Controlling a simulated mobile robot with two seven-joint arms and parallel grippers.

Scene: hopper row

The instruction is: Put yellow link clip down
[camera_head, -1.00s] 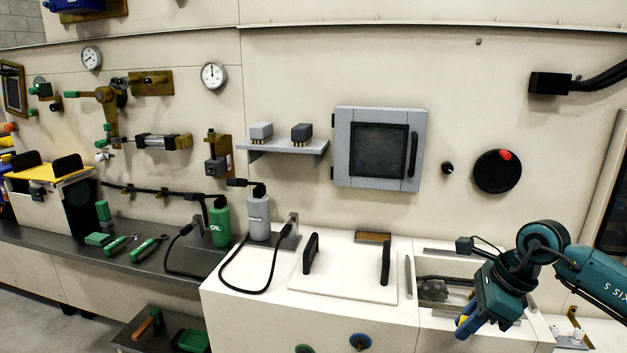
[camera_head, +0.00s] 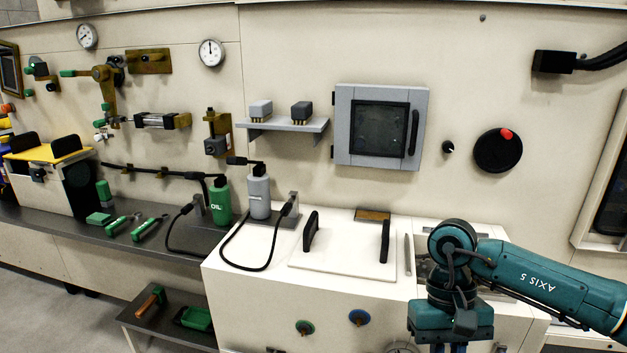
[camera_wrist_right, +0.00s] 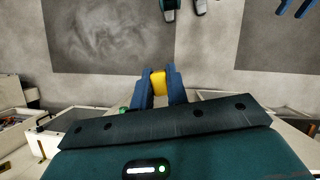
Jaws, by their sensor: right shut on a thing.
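The yellow link clip (camera_wrist_right: 158,84) shows in the right wrist view between the two blue fingers of my right gripper (camera_wrist_right: 159,86), which is shut on it. The fingers hold it in the air with grey floor behind. In the head view my right gripper hangs down at the lower right, in front of the white bench; its fingers and the clip are out of sight at the bottom edge. Two blue fingers, which look like my left gripper (camera_wrist_right: 294,8), show apart at the top right of the right wrist view, with nothing seen between them.
The white bench (camera_head: 240,299) carries a white lid (camera_head: 340,276) with two black handles. A dark counter (camera_head: 165,242) with green tools stands to the left. A low dark shelf (camera_head: 150,340) holds a green tray (camera_head: 197,319). A grey cabinet (camera_head: 423,104) hangs on the wall.

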